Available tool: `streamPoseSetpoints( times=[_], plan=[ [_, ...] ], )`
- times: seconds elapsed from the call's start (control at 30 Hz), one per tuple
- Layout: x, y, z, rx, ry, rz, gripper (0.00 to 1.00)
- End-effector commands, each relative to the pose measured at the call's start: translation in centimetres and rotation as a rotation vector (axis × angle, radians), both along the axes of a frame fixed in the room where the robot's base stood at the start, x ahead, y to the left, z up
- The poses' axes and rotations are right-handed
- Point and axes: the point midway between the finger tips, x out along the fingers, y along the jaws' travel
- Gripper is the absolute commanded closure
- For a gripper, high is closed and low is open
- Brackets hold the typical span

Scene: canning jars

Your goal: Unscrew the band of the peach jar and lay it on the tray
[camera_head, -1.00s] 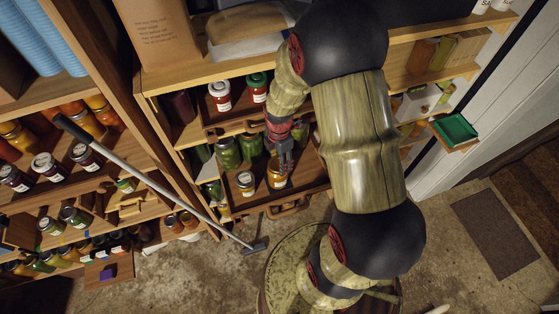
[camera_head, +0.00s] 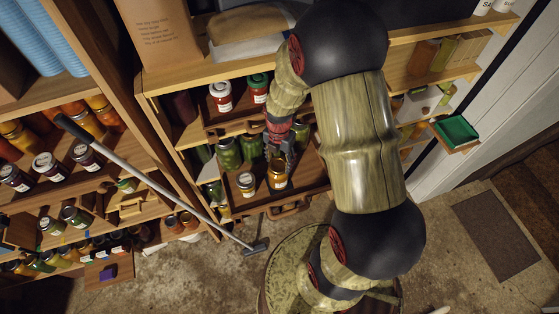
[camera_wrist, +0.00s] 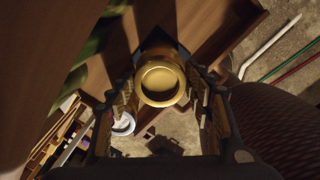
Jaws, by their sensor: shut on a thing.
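My gripper (camera_head: 281,155) is just above the amber peach jar (camera_head: 278,177), which stands on a pulled-out wooden shelf beside a smaller jar. In the wrist view my gripper (camera_wrist: 166,98) has its fingers on either side of a round gold band (camera_wrist: 160,102) and is shut on it. The band looks level and faces the camera. I cannot tell how much gap lies between the band and the jar's rim. A green tray (camera_head: 456,130) is on a small ledge at the right.
A smaller light-lidded jar (camera_head: 246,184) stands left of the peach jar and also shows in the wrist view (camera_wrist: 123,123). Green jars (camera_head: 228,152) stand behind. A long grey pole (camera_head: 165,190) leans across the left. Open floor (camera_head: 460,210) lies to the right.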

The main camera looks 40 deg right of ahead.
Motion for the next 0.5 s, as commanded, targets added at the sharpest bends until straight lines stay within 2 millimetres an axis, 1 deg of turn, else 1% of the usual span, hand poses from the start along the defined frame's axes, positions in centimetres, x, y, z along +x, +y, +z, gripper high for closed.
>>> streamPoseSetpoints(
  times=[0.13,0.17,0.5],
  plan=[
    [-0.24,0.07,-0.23,0.002,0.005,-0.001,0.79],
    [-0.24,0.07,-0.23,0.002,0.005,-0.002,0.47],
    [-0.11,0.02,-0.1,0.001,0.003,-0.003,0.28]
  ],
)
